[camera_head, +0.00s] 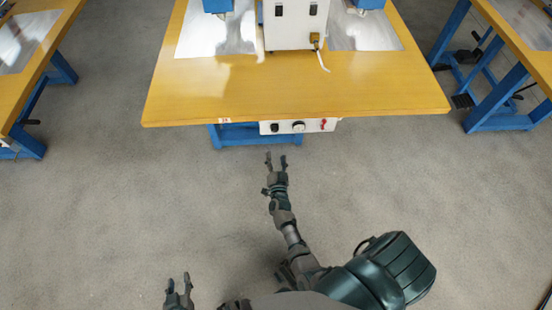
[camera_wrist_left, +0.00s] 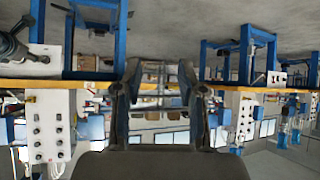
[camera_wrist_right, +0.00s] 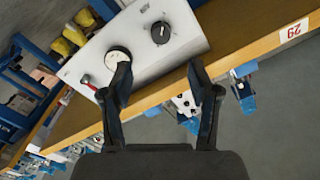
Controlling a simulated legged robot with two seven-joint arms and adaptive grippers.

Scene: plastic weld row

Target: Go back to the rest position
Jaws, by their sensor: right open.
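My right gripper (camera_head: 276,158) is stretched forward in the head view, just short of the front of a wooden-topped table (camera_head: 300,92). It is open and empty, with its two fingers apart in the right wrist view (camera_wrist_right: 158,75). My left gripper (camera_head: 179,284) is low at the bottom left of the head view, over the floor and well away from the table. Its fingers are apart and empty in the left wrist view (camera_wrist_left: 160,75).
A white control panel (camera_head: 315,125) with knobs and a red switch hangs below the table's front edge, close to my right gripper. A white machine box (camera_head: 292,25) stands on the table. Other tables flank both sides; grey floor (camera_head: 100,200) is clear at left.

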